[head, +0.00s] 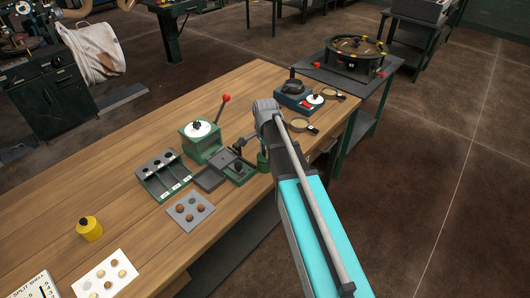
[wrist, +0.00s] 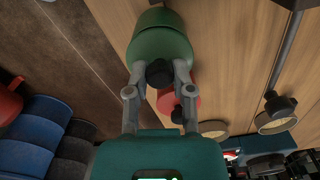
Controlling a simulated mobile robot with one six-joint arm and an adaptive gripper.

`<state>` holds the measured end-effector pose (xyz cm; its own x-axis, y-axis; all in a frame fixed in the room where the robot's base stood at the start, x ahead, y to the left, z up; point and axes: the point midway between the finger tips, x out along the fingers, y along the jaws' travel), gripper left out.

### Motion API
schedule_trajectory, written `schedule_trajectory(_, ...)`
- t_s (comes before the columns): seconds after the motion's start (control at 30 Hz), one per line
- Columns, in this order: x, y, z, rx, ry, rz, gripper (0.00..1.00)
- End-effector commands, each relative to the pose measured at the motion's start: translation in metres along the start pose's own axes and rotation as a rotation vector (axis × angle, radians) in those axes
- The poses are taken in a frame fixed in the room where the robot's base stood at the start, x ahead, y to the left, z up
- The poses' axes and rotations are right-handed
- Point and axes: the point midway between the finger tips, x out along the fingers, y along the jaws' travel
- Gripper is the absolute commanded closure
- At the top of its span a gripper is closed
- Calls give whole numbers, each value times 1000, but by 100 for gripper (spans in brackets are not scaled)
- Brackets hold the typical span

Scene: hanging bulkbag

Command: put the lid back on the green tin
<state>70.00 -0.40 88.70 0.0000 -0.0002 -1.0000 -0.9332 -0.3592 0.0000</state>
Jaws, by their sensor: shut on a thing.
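The green tin (head: 263,163) stands near the right edge of the workbench in the head view, partly hidden by my arm. In the wrist view a rounded green shape (wrist: 160,47), seemingly the lid, fills the top middle, with a darker green band, likely the tin (wrist: 160,17), beyond it. My gripper (wrist: 159,76) is shut on the black knob (wrist: 159,71) of the lid. The lid is at the tin, but I cannot tell whether it sits on the rim or is just above it. My gripper is mostly hidden in the head view.
A red round thing with a black knob (wrist: 178,103) lies close by my fingers in the wrist view. A green press with a red-knobbed lever (head: 206,138), a slotted tray (head: 163,178) and a yellow tin (head: 89,229) stand on the bench.

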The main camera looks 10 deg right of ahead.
Motion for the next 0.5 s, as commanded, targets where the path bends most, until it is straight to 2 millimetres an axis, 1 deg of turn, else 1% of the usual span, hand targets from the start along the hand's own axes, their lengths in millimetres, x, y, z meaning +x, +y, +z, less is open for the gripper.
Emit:
schedule_trajectory(0.1, 0, 0, 0, 0, 0, 0, 100)
schedule_trajectory(0.13, 0, 0, 0, 0, 0, 0, 64)
schedule_trajectory(0.27, 0, 0, 0, 0, 0, 0, 40)
schedule_trajectory(0.3, 0, 0, 0, 0, 0, 0, 32)
schedule_trajectory(0.33, 0, 0, 0, 0, 0, 0, 29)
schedule_trajectory(0.5, 0, 0, 0, 0, 0, 0, 29)
